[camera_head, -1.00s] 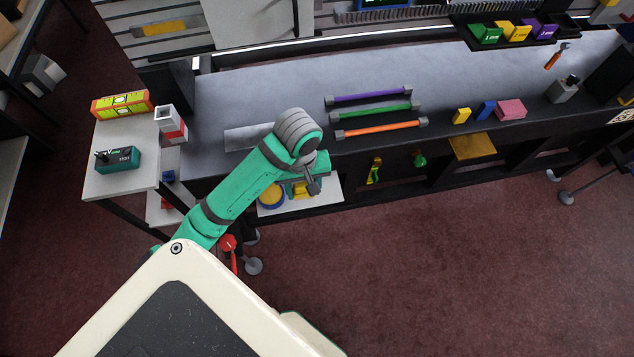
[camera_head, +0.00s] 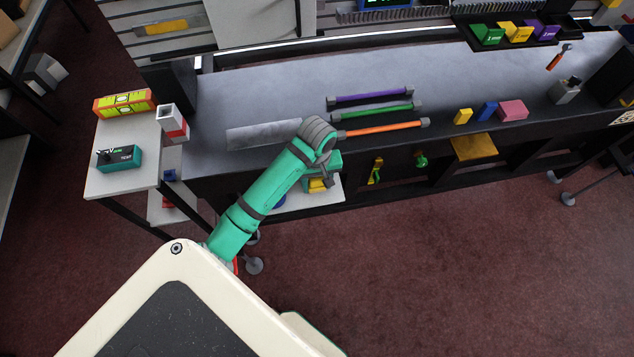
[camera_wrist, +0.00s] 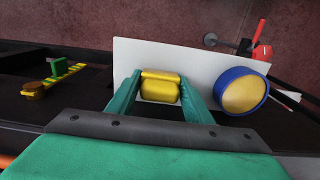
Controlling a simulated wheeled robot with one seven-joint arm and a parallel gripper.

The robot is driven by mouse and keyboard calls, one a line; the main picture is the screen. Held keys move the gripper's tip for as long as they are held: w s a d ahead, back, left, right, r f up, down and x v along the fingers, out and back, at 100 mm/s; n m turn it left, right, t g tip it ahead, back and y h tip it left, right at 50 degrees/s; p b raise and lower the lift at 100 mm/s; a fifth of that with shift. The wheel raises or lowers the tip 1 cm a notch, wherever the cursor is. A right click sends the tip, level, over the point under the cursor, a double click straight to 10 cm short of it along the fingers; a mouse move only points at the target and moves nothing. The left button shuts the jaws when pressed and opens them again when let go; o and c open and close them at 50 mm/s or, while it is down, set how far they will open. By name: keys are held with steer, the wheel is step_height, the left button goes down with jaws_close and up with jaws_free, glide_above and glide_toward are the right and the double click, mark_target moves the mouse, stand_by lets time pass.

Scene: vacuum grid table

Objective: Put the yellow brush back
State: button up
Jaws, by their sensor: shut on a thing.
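The yellow brush (camera_wrist: 160,88) sits between the two green fingers of my gripper (camera_wrist: 161,80) in the wrist view. Only its yellow block-like body shows; I cannot see bristles. The fingers are shut on its sides. In the head view a bit of the yellow brush (camera_head: 318,185) shows below my gripper (camera_head: 326,166), at the bench's front edge. A white lower shelf (camera_wrist: 205,60) lies beneath it in the wrist view. I cannot tell whether the brush touches the shelf.
A round blue and yellow thing (camera_wrist: 241,91) lies on the shelf right of my gripper. Handled bars, such as the orange one (camera_head: 385,129), lie on the grey bench (camera_head: 260,90). Yellow, blue and pink blocks (camera_head: 513,110) stand farther right. The front floor is open.

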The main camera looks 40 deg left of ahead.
mark_target(317, 179)
steer(key=o, duration=1)
step_height(317, 179, up, 12)
steer(key=shift+r, duration=0.1)
steer(key=shift+a, duration=0.1)
stand_by(0.4)
